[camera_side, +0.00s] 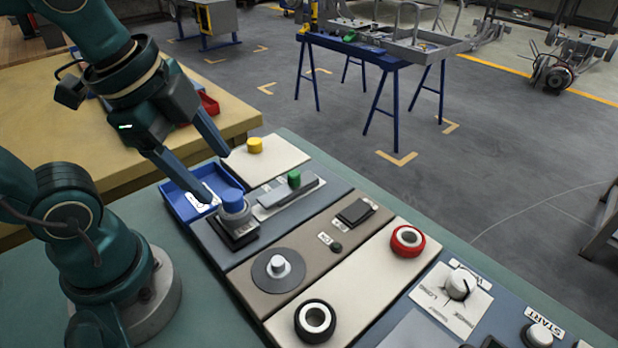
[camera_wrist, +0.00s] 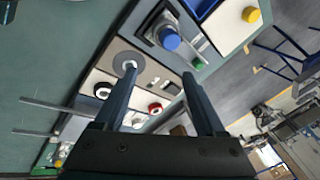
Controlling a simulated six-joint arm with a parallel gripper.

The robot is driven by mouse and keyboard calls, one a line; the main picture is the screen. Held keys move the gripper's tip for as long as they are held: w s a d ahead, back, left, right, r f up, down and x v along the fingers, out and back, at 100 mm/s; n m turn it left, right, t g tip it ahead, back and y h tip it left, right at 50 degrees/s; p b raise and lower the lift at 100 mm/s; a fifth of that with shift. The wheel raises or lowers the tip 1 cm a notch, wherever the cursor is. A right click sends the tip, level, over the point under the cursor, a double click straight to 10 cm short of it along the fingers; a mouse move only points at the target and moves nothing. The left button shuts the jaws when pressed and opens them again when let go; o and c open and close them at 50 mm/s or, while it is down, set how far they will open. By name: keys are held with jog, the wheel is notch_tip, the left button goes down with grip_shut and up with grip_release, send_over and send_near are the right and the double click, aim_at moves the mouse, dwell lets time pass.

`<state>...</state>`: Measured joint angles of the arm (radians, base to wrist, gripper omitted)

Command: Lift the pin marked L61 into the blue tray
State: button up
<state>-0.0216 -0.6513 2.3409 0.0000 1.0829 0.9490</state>
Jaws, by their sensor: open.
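The blue tray (camera_side: 174,206) sits at the far left end of the panel row, partly behind my gripper; a corner of it shows in the wrist view (camera_wrist: 203,8). My gripper (camera_side: 217,178) is open, its fingers apart with nothing between them, above the tray and the blue round knob (camera_side: 232,196). In the wrist view, the fingers (camera_wrist: 159,70) point toward the panels. A yellow peg (camera_side: 254,145) stands on a cream plate, and a small green peg (camera_side: 294,179) stands beside a grey bar. I cannot read L61 on any part.
The blue knob sits on a dark square base beside the tray. A grey disc with a white stub (camera_side: 278,266), a black ring (camera_side: 315,321), a red ring (camera_side: 408,241) and a white dial (camera_side: 457,287) stand on nearby panels. A red bin (camera_side: 208,103) sits on the wooden bench behind.

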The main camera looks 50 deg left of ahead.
aim_at(232, 194)
jog(key=w+a+m+g, duration=0.1)
jog(key=m, duration=0.3)
jog(key=w+a+m+g, duration=0.1)
jog(key=m, duration=0.3)
jog(key=w+a+m+g, duration=0.1)
jog(key=m+g, duration=0.1)
jog(key=m, duration=0.2)
jog(key=shift+w+a, duration=0.1)
jog(key=shift+w, duration=0.2)
jog(key=shift+f, duration=4.3)
jog(key=shift+c, duration=0.3)
grip_shut()
